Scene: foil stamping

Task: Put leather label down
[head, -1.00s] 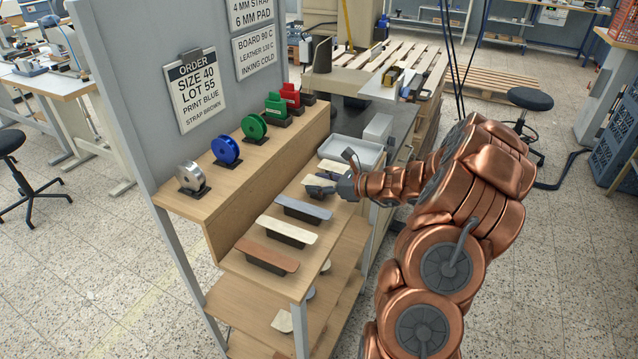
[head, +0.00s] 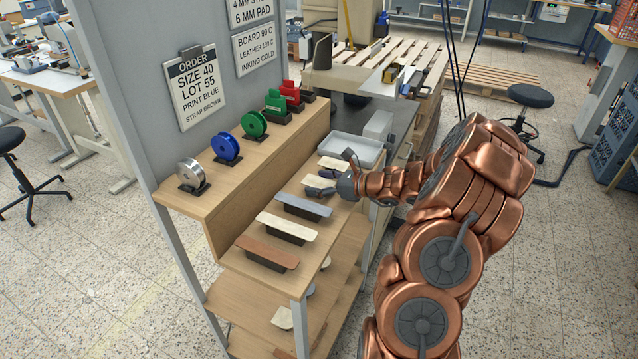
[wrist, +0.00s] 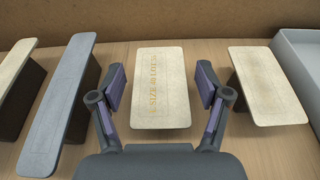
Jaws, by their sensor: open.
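The cream leather label (wrist: 162,112) bears gold stamped lettering that reads roughly "SIZE 40 LOT", the rest unclear. The fingers are open, one on each side of the label, with a gap on both sides. In the head view the label (head: 316,182) shows at the tip of my gripper (head: 326,188), just in front of a second pale label. What lies under the stamped label is hidden.
The second, blank pale label (wrist: 268,84) sits on a dark block to the right, beside a grey tray (head: 356,150). Blue-grey (head: 303,207), cream (head: 287,228) and brown (head: 267,251) straps rest on blocks to the left. Foil spools (head: 226,149) stand on the raised ledge behind.

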